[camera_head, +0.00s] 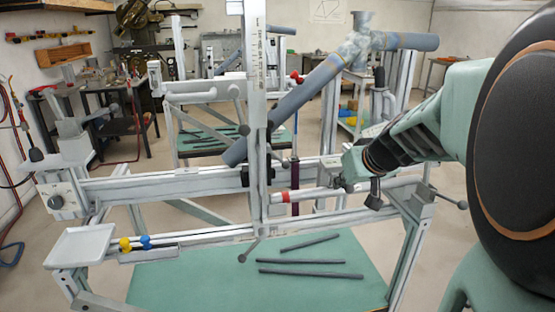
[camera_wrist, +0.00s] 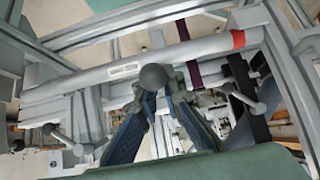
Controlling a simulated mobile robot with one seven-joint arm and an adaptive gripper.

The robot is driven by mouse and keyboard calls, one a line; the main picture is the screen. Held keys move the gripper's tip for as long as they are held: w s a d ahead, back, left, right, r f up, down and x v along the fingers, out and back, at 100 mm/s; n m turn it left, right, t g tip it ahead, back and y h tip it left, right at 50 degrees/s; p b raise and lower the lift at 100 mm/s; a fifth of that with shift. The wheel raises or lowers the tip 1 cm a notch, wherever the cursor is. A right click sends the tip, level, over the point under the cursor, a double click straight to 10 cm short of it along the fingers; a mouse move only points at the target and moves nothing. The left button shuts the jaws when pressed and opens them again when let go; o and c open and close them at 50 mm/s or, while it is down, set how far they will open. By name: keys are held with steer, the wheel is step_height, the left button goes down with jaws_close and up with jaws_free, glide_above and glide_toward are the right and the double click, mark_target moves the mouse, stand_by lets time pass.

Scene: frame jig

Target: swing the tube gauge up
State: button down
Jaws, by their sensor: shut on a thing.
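The tube gauge, a pale grey tube (camera_head: 318,193) with a red band at its left end, lies about level along the front of the frame jig. In the wrist view the tube (camera_wrist: 85,80) crosses the picture, with a small label and the red band at right. A dark grey ball knob (camera_wrist: 152,77) shows in front of it. My gripper (camera_wrist: 157,84) is closed with its fingertips on either side of this knob. How the knob joins the tube is hidden. In the head view my gripper (camera_head: 346,182) is at the tube's right part.
A thick blue-grey frame tube (camera_head: 300,95) slants up through the jig behind an upright ruled post (camera_head: 256,60). Clamp levers with ball ends stick out around the rails. Dark rods (camera_head: 310,274) lie on the green lower shelf (camera_head: 200,280). A white tray (camera_head: 80,246) is at left.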

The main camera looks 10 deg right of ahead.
mark_target(336, 168)
steer(key=shift+w+r+p, duration=0.2)
steer(key=shift+r+p, duration=0.6)
steer(key=shift+r, duration=0.45)
steer(key=shift+w+r+p, duration=0.2)
steer(key=shift+r+p, duration=0.35)
steer(key=shift+r, duration=0.15)
steer(key=shift+w+r+p, duration=0.2)
steer(key=shift+r+p, duration=0.1)
steer(key=shift+r, duration=0.2)
steer(key=shift+w+r+p, duration=0.4)
steer(key=shift+r+p, duration=0.25)
steer(key=shift+r, duration=0.15)
steer(key=shift+w+r, duration=0.2)
